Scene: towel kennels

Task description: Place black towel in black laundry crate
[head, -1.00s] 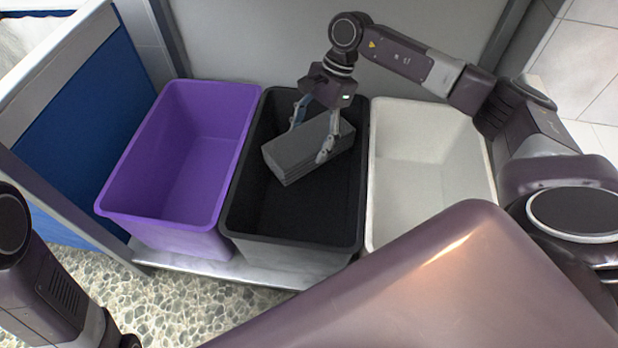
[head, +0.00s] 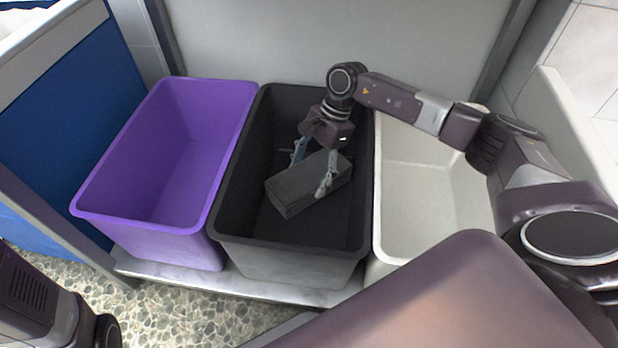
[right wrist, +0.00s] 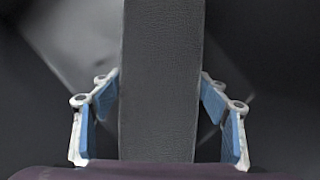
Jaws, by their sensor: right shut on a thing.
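The black towel (head: 308,184) is a folded dark grey-black block. My right gripper (head: 314,170) is shut on it and holds it tilted inside the black crate (head: 290,250), below the rim. In the right wrist view the towel (right wrist: 160,80) stands between the blue-padded fingers of my right gripper (right wrist: 160,115). Whether the towel touches the crate floor is hard to tell. My left arm shows at the lower left of the head view, but its gripper's fingers are out of sight.
A purple crate (head: 160,215) stands left of the black crate and a white crate (head: 430,190) stands right of it. All rest on a pale shelf (head: 200,277). A blue panel (head: 75,110) is at the left, and a grey wall (head: 270,40) rises behind.

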